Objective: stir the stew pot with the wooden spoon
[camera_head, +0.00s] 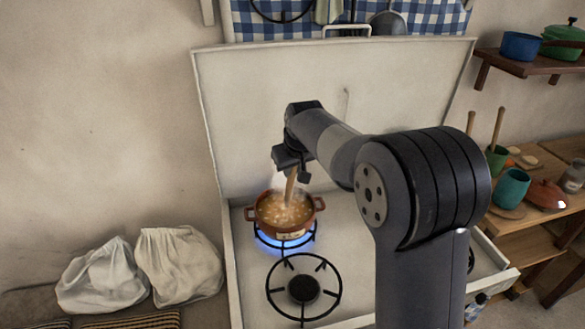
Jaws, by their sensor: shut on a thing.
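The stew pot (284,234) is reddish brown with two side handles. It stands on the back left burner over a blue flame and is full of a steaming, chunky orange-brown stew (284,211). My gripper (290,166) is above the pot, pointing down, shut on the wooden spoon (290,187). The spoon's handle runs down from the jaws, slightly tilted, to the stew. Its lower end is hidden in the stew and steam, so I cannot see how deep it reaches.
An empty front burner (303,289) is near the pot. The raised white stove lid (240,110) stands behind. Two cloth sacks (180,262) lie at left. Right are a wooden counter (535,222) with a teal cup (511,187) and a shelf (530,66) with pots.

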